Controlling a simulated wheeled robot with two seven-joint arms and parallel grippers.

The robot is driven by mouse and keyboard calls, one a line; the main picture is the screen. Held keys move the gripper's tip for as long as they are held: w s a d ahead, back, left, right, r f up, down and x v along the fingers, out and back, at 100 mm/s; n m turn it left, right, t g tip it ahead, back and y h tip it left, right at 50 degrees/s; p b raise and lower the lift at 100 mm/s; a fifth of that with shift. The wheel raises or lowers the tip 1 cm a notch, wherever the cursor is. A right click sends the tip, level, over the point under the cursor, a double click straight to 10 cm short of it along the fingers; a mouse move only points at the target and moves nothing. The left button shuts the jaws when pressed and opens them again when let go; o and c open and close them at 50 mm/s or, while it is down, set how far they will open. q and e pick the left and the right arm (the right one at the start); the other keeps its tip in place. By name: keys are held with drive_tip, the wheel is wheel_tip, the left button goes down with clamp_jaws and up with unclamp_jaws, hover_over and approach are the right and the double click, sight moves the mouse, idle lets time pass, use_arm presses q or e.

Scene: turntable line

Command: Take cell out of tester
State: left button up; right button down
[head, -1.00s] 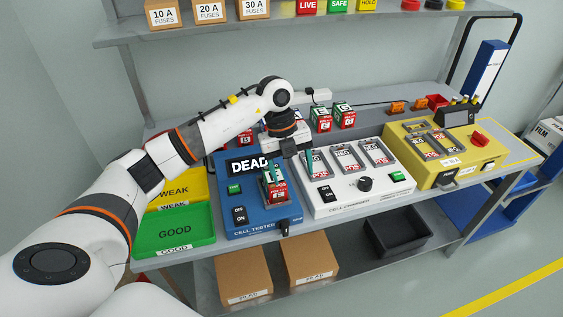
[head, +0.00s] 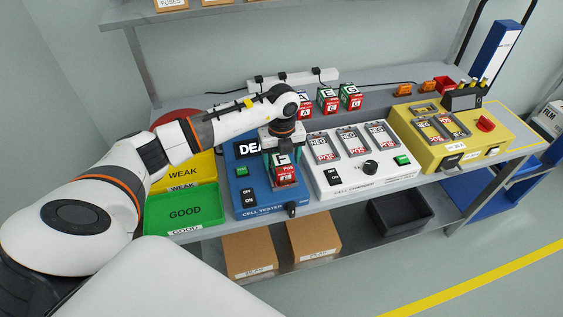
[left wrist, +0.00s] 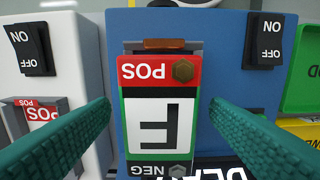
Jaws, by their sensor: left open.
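The cell marked F (head: 285,174), red, green and white, sits in the blue cell tester (head: 262,204). In the left wrist view the cell (left wrist: 158,115) lies in its slot, POS end at the top of the picture. My left gripper (head: 283,160) is over the cell. Its teal fingers (left wrist: 160,112) are open, one on each side of the cell with gaps between. The tester's display (head: 247,149) starts with "DEA"; the rest is hidden by my gripper. My right gripper is not in view.
The white cell charger (head: 360,178) holding cells stands right of the tester, then a yellow unit (head: 470,146). The green GOOD tray (head: 186,211) and yellow WEAK tray (head: 183,173) are on the left. Several cells (head: 328,100) stand behind.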

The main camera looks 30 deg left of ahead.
use_arm(q)
drive_tip(key=shift+f, duration=0.85)
drive_tip(key=shift+w+r, duration=0.1)
drive_tip(key=c, duration=1.5)
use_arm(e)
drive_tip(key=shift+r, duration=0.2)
